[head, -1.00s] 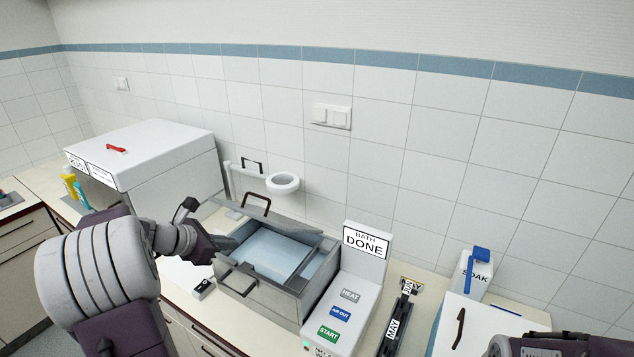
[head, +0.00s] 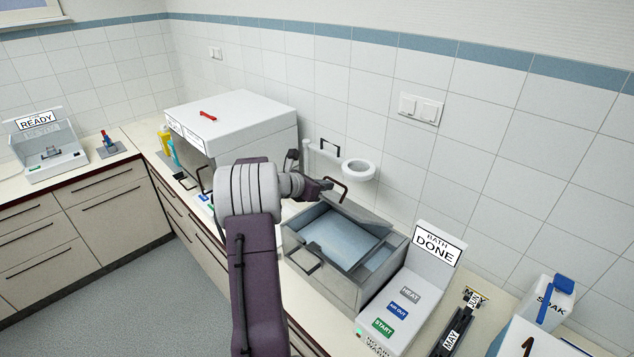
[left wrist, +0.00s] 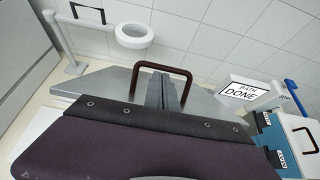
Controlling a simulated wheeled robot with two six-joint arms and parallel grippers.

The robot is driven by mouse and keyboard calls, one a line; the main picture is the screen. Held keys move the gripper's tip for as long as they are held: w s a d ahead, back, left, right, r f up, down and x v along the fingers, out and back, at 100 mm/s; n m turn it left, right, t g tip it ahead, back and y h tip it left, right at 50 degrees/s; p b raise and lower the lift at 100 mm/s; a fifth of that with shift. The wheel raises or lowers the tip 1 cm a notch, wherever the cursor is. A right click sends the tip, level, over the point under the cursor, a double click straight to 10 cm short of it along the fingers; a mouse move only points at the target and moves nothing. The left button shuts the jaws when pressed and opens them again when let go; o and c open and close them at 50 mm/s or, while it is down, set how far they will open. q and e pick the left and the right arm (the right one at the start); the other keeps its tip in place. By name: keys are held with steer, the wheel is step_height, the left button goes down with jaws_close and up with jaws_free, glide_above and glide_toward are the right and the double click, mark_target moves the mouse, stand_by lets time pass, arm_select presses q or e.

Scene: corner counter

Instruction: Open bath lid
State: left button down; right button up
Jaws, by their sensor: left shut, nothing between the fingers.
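The bath (head: 335,290) is a grey metal box on the counter with pale blue water showing inside. Its grey lid (head: 362,213) sits at the back rim, away from the front part of the opening; its exact tilt is hard to tell. A dark red-brown handle stands on the lid (left wrist: 205,106), arched up in the left wrist view (left wrist: 162,68). My left gripper (head: 326,185) is shut and empty, at the lid's left end, close beside the handle. Its fingers (left wrist: 158,92) show in front of the handle in the wrist view; contact is unclear. My right gripper is not in view.
A BATH DONE button panel (head: 410,298) stands close on the right, then a black rack (head: 455,330) and a SOAK container (head: 550,300).

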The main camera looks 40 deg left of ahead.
arm_select(q)
steer(key=shift+w+d+f, duration=0.1)
steer(key=shift+w+d, duration=0.05)
steer(key=shift+w, duration=0.1)
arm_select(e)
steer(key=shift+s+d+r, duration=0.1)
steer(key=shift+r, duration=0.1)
